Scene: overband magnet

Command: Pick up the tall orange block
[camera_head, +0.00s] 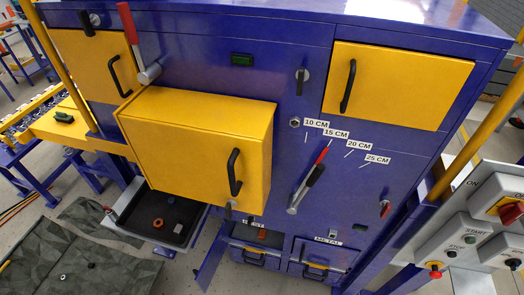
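No clearly tall orange block can be made out. A small orange-brown piece (263,234) shows in the left lower bin, partly hidden by the cabinet, and I cannot tell whether it is the block. A small orange ring-like piece (158,223) lies in the black tray at lower left, next to a darker piece. Neither of my grippers is in view.
A blue machine (215,65) fills the middle, with a large yellow box door (195,140) jutting out. A black tray (188,240) sticks out below it. A blue door (212,262) stands open beside the lower bins. A control panel (480,235) stands at right.

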